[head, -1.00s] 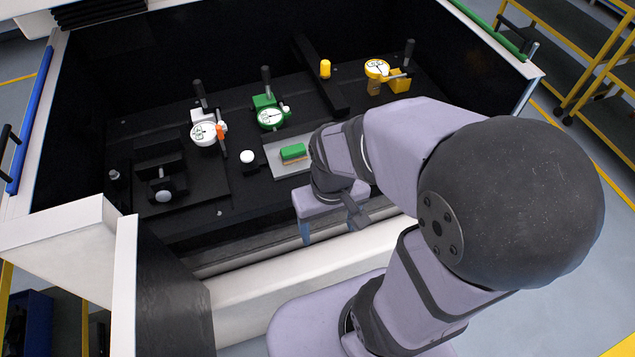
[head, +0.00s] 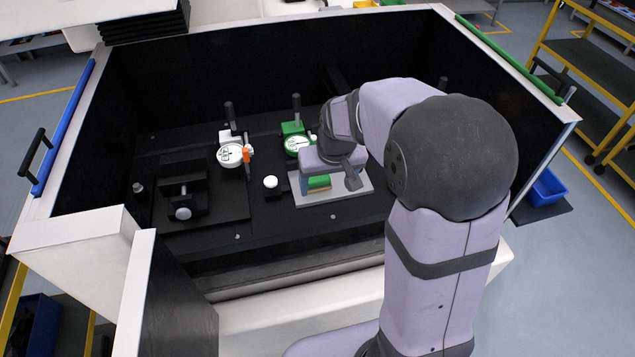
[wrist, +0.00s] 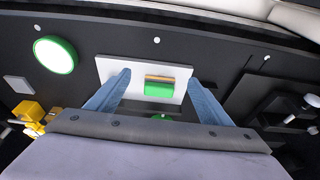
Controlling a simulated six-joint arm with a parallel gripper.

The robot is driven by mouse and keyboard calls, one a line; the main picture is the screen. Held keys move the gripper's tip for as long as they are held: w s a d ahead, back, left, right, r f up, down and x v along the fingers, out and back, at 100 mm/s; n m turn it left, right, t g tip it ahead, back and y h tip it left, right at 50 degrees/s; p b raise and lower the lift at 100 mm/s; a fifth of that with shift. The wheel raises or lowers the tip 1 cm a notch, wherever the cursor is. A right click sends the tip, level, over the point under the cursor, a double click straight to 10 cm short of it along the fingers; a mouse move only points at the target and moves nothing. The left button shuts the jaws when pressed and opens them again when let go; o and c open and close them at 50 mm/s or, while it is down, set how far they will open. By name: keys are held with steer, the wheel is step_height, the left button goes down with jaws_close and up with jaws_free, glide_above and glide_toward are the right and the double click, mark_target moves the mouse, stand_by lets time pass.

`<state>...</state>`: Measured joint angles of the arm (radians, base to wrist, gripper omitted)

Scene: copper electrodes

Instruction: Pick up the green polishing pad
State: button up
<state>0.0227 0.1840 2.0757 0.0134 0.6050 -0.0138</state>
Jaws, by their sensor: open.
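The green polishing pad (head: 319,182) is a small green block with a tan layer along one side. It lies on a light grey plate (head: 349,190) inside the black-walled enclosure. In the wrist view the pad (wrist: 158,88) sits on the plate (wrist: 125,67) between my two blue-grey fingers. My gripper (wrist: 157,82) is open and empty, with a gap on each side of the pad. In the head view my gripper's body hangs over the plate and hides part of the pad; how high the fingertips are above it is unclear.
A green dial gauge (head: 296,143) stands behind the plate. A white dial gauge (head: 231,154), a white knob (head: 270,182) and a black vise-like fixture (head: 182,190) are to the left. The front wall (head: 260,314) is white. In the wrist view a yellow fixture (wrist: 28,111) is at lower left.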

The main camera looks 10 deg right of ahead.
mark_target(318, 178)
steer(key=shift+t, duration=0.6)
steer(key=shift+w+r+p, duration=0.1)
steer(key=shift+w+p, duration=0.25)
steer(key=shift+w, duration=1.75)
steer(key=shift+a+p+x, duration=0.2)
steer(key=shift+p+x, duration=0.9)
steer(key=shift+x, duration=1.45)
steer(key=shift+w, duration=0.1)
steer(key=c, duration=1.2)
steer(key=shift+r, duration=0.1)
